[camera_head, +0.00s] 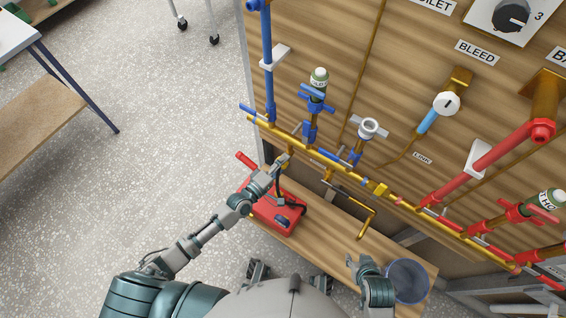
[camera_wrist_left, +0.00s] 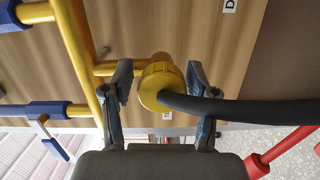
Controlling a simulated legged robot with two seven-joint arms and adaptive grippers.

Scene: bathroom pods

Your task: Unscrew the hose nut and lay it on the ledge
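The yellow ribbed hose nut (camera_wrist_left: 160,86) sits on a brass stub in the left wrist view, with a black hose (camera_wrist_left: 235,108) leaving it to the right. My left gripper (camera_wrist_left: 162,88) is open, with one finger on each side of the nut and visible gaps. In the head view my left gripper (camera_head: 281,164) is at the yellow pipe and hides the nut. The wooden ledge (camera_head: 330,236) runs below the pipes. My right gripper (camera_head: 360,261) appears open and empty above the ledge, beside a clear bucket.
A red pump box (camera_head: 273,212) stands on the ledge's left end, below my left gripper. The clear bucket (camera_head: 408,281) stands at its right end. A bent brass pipe (camera_head: 366,222) hangs over the middle. Bare wood shows between box and bucket.

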